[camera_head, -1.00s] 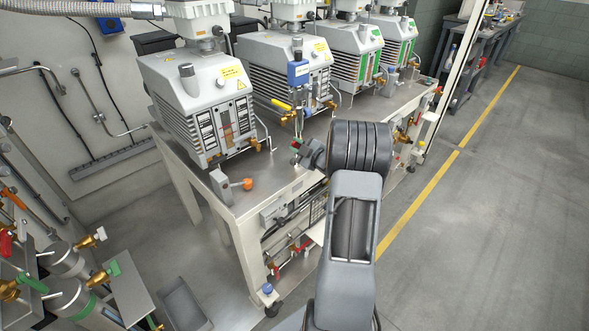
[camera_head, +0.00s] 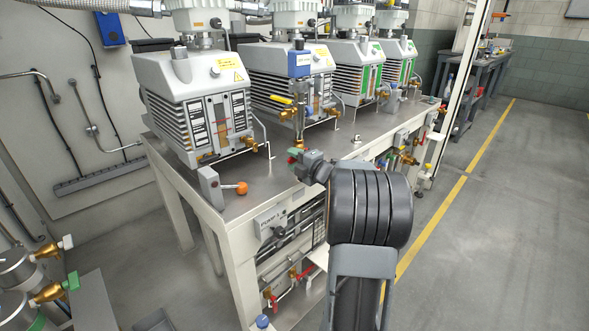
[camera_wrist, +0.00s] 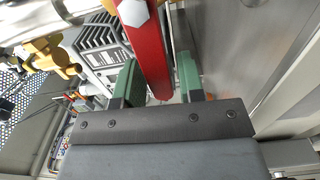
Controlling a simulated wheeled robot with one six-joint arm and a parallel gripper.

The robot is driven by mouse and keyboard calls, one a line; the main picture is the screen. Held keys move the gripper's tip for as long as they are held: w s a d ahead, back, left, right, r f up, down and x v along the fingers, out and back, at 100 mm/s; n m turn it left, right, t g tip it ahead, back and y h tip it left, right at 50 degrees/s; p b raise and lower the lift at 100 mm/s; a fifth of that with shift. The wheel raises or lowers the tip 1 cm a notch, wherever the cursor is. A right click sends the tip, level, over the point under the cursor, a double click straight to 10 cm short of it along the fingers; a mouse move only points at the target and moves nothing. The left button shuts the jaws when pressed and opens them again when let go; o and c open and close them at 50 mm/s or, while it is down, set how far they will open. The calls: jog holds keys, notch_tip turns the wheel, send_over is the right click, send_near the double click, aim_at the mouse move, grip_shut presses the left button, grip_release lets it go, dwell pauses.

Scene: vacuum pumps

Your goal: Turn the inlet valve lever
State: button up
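A red lever (camera_wrist: 150,45) with a pale hexagonal bolt runs between the two green-padded fingers of my gripper (camera_wrist: 158,82) in the wrist view. The fingers stand apart on either side of it, with a visible gap at the right; firm contact cannot be made out. In the head view my gripper (camera_head: 297,157) is small and partly hidden by my arm, above the bench top, with a speck of red at its tips. A brass valve with a yellow handle (camera_head: 281,99) stands behind it. Which lever is the inlet valve's is not labelled in view.
Several grey pumps (camera_head: 200,105) stand along the metal bench (camera_head: 250,205). A grey block with an orange knob (camera_head: 241,188) sits near the front left corner. Brass valves with red handles hang below the bench top. The floor right of the bench is clear.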

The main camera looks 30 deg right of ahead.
jog(key=shift+o, duration=1.1)
jog(key=shift+s, duration=0.3)
jog(key=shift+s+d, duration=0.15)
jog(key=shift+s, duration=0.6)
jog(key=s+d+b, duration=0.1)
jog(key=s, duration=0.5)
jog(key=shift+w, duration=0.1)
